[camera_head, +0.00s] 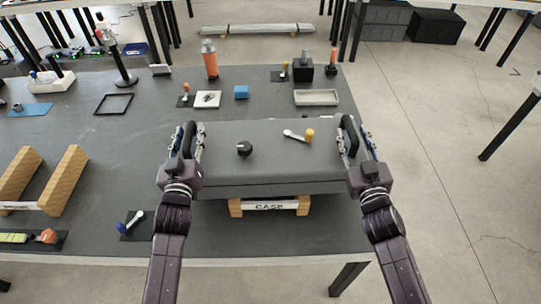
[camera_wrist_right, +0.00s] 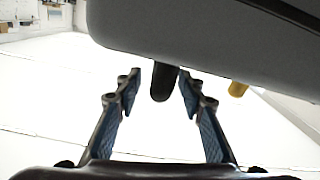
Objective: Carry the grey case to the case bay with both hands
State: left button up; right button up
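The grey case (camera_head: 270,165) lies level over a wooden cradle (camera_head: 236,208) with a white "CASE" label (camera_head: 268,206); whether it touches the cradle is hidden. It has a black handle at each end. My left gripper (camera_head: 189,142) is at the left handle (camera_head: 188,138), its fingers apart on either side. My right gripper (camera_head: 357,142) is at the right handle (camera_head: 349,134). In the right wrist view, the handle (camera_wrist_right: 163,82) stands between the spread fingers of the right gripper (camera_wrist_right: 159,88), with gaps on both sides. Another wooden cradle (camera_head: 64,178) stands at the left.
A black knob (camera_head: 244,148) and a yellow-ended white lever (camera_head: 298,136) are on the case's top. Behind it are an orange bottle (camera_head: 210,62), a blue block (camera_head: 241,92) and a tray (camera_head: 316,97). A blue-ended tool (camera_head: 131,222) lies near the table's front edge.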

pick_arm(q)
jog(key=shift+w, duration=0.15)
pick_arm(e)
jog(key=shift+w, duration=0.15)
pick_arm(q)
grip_shut()
pick_arm(e)
grip_shut()
pick_arm(q)
jog(key=shift+r, duration=0.5)
pick_arm(e)
jog(key=shift+r, duration=0.4)
pick_arm(q)
jog(key=shift+w, duration=0.2)
pick_arm(e)
jog(key=shift+w, duration=0.15)
